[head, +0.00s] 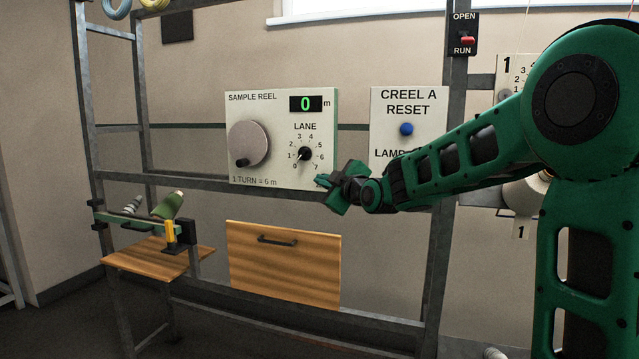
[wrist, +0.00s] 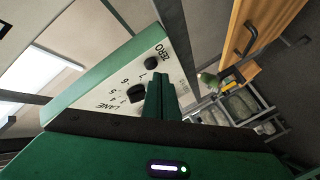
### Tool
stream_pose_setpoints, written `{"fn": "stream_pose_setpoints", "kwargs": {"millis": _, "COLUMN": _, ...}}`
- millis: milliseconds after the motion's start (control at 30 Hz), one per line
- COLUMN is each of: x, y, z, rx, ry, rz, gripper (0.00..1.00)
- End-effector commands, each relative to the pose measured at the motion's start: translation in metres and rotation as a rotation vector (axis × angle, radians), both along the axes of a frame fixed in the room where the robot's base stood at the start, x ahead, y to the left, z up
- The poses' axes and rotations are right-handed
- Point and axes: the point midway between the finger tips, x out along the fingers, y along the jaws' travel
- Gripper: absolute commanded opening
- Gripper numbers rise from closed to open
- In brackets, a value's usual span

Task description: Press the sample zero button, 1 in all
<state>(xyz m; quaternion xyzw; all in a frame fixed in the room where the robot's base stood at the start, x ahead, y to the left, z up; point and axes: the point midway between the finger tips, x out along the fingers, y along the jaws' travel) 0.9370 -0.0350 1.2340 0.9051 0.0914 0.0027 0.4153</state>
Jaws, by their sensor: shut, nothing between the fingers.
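The sample reel panel (head: 287,180) is a white box on the grey frame, with a display reading 0 m, a crank disc (head: 248,143) and a black lane knob (head: 304,154). My gripper (head: 330,190) is shut and empty at the panel's lower right corner and hides that corner in the head view. In the wrist view, the black zero button (wrist: 158,62) shows beside the word ZERO, just past the tips of my shut gripper (wrist: 162,82). The lane knob (wrist: 137,94) is left of the fingers there. I cannot tell whether the fingertips touch the panel.
The creel A reset panel (head: 437,100) with a blue button (head: 406,129) is right of the sample reel panel. A wooden drawer front (head: 283,270) with a dark handle is below. A small wooden shelf (head: 150,262) with a green tool stands at lower left.

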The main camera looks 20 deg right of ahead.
Motion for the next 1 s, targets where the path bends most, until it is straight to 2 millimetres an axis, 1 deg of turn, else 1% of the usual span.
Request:
{"fn": "stream_pose_setpoints", "kwargs": {"millis": 100, "x": -0.004, "y": 0.003, "z": -0.001, "rx": 0.000, "ry": 0.001, "rz": 0.001, "gripper": 0.00}}
{"fn": "stream_pose_setpoints", "kwargs": {"millis": 400, "x": -0.004, "y": 0.003, "z": -0.001, "rx": 0.000, "ry": 0.001, "rz": 0.001, "gripper": 0.00}}
{"fn": "stream_pose_setpoints", "kwargs": {"millis": 533, "x": -0.007, "y": 0.006, "z": 0.000, "rx": 0.000, "ry": 0.001, "rz": 0.002, "gripper": 0.00}}
{"fn": "stream_pose_setpoints", "kwargs": {"millis": 1000, "x": -0.038, "y": 0.029, "z": 0.000, "rx": 0.000, "ry": 0.000, "rz": 0.003, "gripper": 0.00}}
